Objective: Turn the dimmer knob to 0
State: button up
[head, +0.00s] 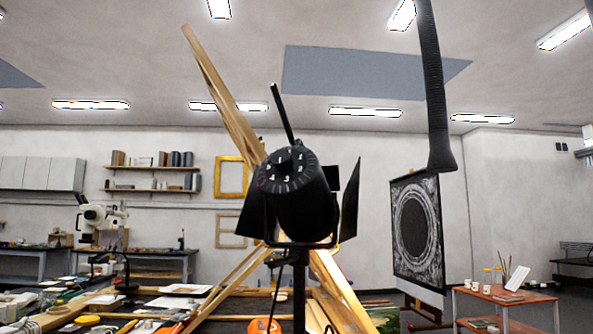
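A black studio lamp (308,210) on a dark stand fills the middle of the head view, its back end facing me. On that end is the dimmer knob (289,168), a dark round dial with white figures and tick marks around it. The figures are small and look rotated; I cannot tell which value it is set to. Black flaps (350,202) stand out beside the lamp body, and a thin black bar (282,115) rises above it. My gripper is not in view, and nothing is seen touching the knob.
A wooden easel-like frame (232,100) leans behind the lamp. A thick black hose (434,90) hangs at the right, near a dark framed panel (415,230). A cluttered worktable (120,310) lies at the lower left. A small red-brown table (505,297) stands at the right.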

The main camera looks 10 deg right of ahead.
aim_at(282, 158)
jog(key=i+l+u, duration=0.15)
jog(key=l, duration=0.2)
jog(key=i+l+u, duration=0.15)
jog(key=l, duration=0.25)
jog(key=i+l+u, duration=0.15)
jog(key=l, duration=0.25)
jog(key=i+l+u, duration=0.15)
jog(key=l, duration=0.25)
jog(key=i+l+u, duration=0.15)
jog(key=l, duration=0.3)
jog(key=i+l+u, duration=0.15)
jog(key=l, duration=0.3)
